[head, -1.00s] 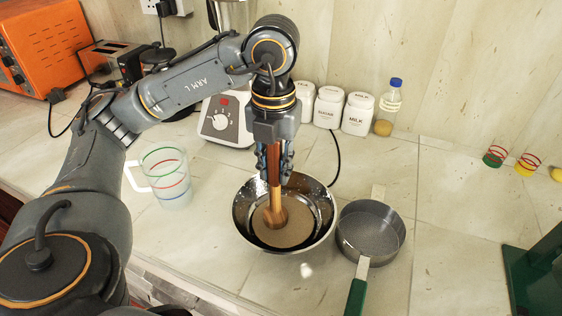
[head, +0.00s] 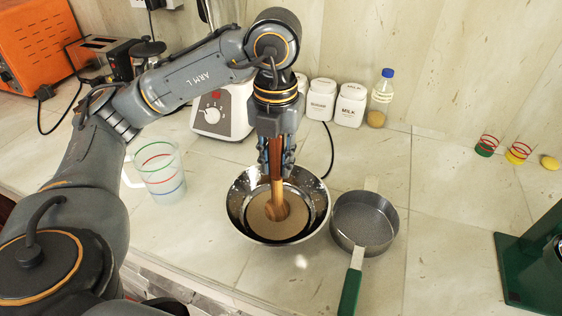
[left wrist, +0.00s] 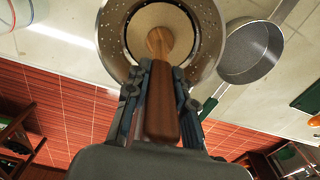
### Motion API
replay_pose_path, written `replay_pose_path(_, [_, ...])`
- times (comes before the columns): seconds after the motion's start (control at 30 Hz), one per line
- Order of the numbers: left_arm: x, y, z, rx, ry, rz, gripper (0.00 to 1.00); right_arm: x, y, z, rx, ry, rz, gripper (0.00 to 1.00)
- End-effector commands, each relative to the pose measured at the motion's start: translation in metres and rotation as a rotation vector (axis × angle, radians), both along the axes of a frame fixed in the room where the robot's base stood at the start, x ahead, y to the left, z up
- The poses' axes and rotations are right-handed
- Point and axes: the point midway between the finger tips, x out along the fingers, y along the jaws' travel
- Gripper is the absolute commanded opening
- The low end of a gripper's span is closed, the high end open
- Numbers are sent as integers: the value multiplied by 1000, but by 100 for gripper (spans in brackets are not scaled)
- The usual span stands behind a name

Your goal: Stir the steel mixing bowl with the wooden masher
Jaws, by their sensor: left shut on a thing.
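The steel mixing bowl (head: 314,222) stands on the stone counter and holds a tan, grainy mass; it also shows in the left wrist view (left wrist: 214,40). My left gripper (head: 276,165) is above the bowl, pointing down, shut on the wooden masher (head: 278,198). The masher is near upright, and its lower end is in the tan contents, near the middle of the bowl. In the left wrist view the masher's handle (left wrist: 161,110) lies between the fingers (left wrist: 158,95). How deep its lower end sits is hidden. My right gripper is not in view.
A grey pan (head: 365,222) with a green handle stands close to the bowl's right. A striped glass mug (head: 160,172) is to the left. A blender base (head: 222,112), white canisters (head: 350,105) and a blue-capped bottle (head: 381,98) line the back. The counter at right is mostly clear.

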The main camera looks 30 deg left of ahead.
Motion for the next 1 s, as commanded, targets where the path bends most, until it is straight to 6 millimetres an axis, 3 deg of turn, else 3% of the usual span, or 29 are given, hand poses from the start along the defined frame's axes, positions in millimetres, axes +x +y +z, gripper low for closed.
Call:
replay_pose_path(0.37, [0, 0, 2, 0, 0, -1, 0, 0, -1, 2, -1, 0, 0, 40])
replay_pose_path(1.0, [0, 0, 58, 0, 0, -1, 0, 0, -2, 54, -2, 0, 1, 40])
